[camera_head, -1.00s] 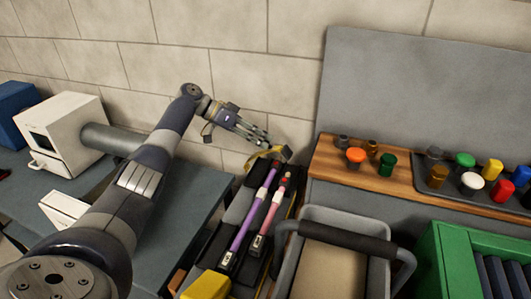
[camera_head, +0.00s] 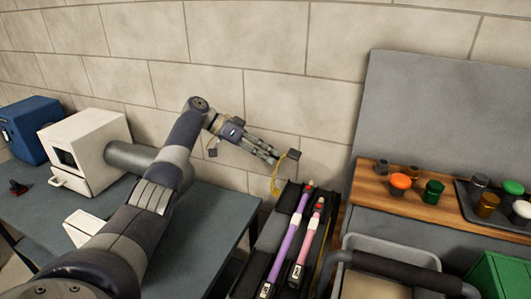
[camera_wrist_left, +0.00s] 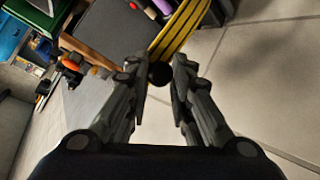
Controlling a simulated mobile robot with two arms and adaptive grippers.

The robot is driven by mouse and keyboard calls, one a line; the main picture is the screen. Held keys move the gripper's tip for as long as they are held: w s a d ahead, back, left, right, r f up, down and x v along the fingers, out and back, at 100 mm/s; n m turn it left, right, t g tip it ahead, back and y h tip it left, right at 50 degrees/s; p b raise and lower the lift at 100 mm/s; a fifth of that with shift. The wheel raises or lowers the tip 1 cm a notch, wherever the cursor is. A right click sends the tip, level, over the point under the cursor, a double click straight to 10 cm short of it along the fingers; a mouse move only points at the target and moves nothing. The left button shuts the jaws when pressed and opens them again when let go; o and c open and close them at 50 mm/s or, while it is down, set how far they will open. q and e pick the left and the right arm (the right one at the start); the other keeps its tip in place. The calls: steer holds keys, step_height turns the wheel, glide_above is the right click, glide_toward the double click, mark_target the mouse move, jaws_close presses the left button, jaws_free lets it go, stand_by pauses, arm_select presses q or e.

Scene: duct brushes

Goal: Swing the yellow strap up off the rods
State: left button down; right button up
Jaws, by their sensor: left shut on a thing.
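The yellow strap (camera_head: 275,180) rises from the far end of the dark rod tray and bends up to my left gripper (camera_head: 284,158). My left gripper is shut on its end, above and behind the tray. A purple rod (camera_head: 286,240) and a pink rod (camera_head: 309,243) lie side by side in the tray, their upper faces uncovered. In the left wrist view, the strap (camera_wrist_left: 180,30) shows yellow with black stripes, leading away from a round black knob (camera_wrist_left: 159,74) between the fingertips. Where the strap is fixed is hard to see. My right gripper is out of view.
The tile wall (camera_head: 350,110) is close behind my left gripper. A grey bin with a black handle (camera_head: 400,267) stands right of the tray. A wooden shelf (camera_head: 450,208) with coloured caps is at right. A white machine (camera_head: 85,140) stands on the left table.

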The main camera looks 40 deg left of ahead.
arm_select(q)
steer(key=shift+s+f, duration=0.25)
steer(key=shift+f, duration=0.65)
steer(key=c, duration=1.4)
jaws_free()
steer(key=shift+w, duration=0.1)
steer(key=v, duration=1.2)
steer(key=shift+w+r, duration=0.15)
steer(key=shift+r, duration=0.15)
